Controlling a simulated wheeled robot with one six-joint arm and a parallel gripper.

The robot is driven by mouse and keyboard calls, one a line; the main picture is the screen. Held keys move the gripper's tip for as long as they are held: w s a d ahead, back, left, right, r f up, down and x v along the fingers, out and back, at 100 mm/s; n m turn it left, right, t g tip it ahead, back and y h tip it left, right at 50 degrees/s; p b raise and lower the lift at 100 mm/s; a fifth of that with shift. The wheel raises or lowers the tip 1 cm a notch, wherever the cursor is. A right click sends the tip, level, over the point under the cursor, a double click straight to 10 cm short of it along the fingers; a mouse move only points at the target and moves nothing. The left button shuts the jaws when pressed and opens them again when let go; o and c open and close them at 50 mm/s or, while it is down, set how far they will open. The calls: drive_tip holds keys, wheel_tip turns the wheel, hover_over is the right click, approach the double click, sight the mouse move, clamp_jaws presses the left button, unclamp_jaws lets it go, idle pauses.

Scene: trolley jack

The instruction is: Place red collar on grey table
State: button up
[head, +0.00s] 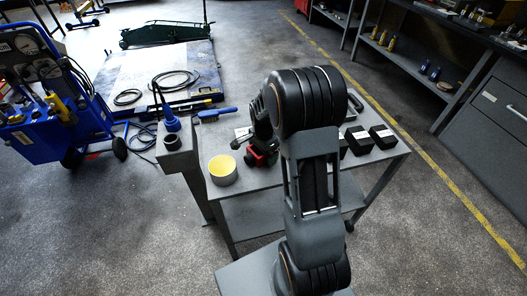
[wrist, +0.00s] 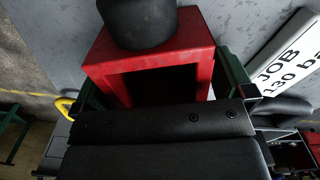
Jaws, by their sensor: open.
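The red collar (wrist: 150,57) is a square-edged red frame with a dark opening, seen close up in the wrist view. In the head view it shows small and partly covered (head: 256,157), on the grey table (head: 262,180). My gripper (wrist: 162,88) is open, with a dark green finger on each side of the collar. I cannot tell whether the fingers touch it. A dark rounded piece (wrist: 140,22) overlaps the collar's far edge. In the head view my arm hides part of the table and most of the gripper.
A tin with a yellow top (head: 223,171) stands at the table's left front. Black boxes (head: 382,136) stand at the right. A blue brush (head: 215,114) lies at the back left, near a blue bottle (head: 171,121). A white JOB plate (wrist: 290,60) lies beside the collar.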

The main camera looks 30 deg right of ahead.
drive_tip(key=c, duration=1.2)
drive_tip(key=shift+c, duration=0.8)
drive_tip(key=shift+r, duration=0.15)
